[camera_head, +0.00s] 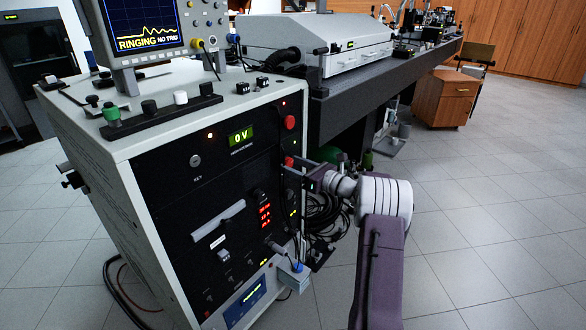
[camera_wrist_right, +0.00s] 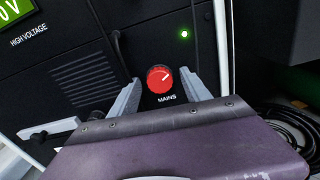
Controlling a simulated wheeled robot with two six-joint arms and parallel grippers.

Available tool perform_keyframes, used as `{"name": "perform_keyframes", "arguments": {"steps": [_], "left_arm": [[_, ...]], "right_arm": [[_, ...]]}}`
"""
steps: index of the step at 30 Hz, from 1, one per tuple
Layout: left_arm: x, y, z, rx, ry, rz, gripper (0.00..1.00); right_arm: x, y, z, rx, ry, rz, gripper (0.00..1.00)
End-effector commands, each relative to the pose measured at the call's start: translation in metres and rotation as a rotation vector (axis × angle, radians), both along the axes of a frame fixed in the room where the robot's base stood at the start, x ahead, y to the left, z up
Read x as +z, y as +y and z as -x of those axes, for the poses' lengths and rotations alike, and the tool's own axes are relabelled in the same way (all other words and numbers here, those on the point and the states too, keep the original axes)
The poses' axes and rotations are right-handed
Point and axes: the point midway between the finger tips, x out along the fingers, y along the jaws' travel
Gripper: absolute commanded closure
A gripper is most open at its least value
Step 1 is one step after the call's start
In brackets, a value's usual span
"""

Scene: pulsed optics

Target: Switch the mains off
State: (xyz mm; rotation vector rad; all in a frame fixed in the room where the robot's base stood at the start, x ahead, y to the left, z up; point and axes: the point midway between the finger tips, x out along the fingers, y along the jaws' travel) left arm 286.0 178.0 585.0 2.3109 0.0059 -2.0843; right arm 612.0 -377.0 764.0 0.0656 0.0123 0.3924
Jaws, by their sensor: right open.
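The red round MAINS switch (camera_wrist_right: 160,79) sits on the black front panel of the rack, with a white pointer mark tilted to the upper right. It also shows in the head view (camera_head: 289,161), at the rack's right edge. My right gripper (camera_wrist_right: 161,84) is open, with one finger on each side of the switch. The frames do not show whether the fingers touch it. In the head view my right gripper (camera_head: 298,166) reaches the panel from the right. My left gripper is not in view.
A green lamp (camera_wrist_right: 183,34) is lit above the switch. The high-voltage display (camera_head: 240,137) reads 0 V. A second red button (camera_head: 290,122) is above the switch. Cables (camera_head: 325,215) hang beside the rack, and an optical table (camera_head: 350,98) stands behind. Floor at right is clear.

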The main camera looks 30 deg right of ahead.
Motion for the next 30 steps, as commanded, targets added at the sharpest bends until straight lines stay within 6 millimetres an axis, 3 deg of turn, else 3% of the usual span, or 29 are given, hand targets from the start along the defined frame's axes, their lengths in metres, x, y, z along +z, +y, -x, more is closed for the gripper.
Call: {"name": "perform_keyframes", "arguments": {"steps": [4,10,20,30], "left_arm": [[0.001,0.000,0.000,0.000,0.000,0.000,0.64],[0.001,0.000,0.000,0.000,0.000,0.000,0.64],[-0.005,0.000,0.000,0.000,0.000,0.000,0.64],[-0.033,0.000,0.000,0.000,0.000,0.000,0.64]], "right_arm": [[0.000,0.000,0.000,0.000,0.000,0.000,0.44],[0.000,0.000,0.000,0.000,0.001,0.001,1.00],[-0.002,0.000,0.000,0.000,-0.016,0.040,1.00],[-0.005,0.000,0.001,0.000,-0.108,0.267,1.00]]}}
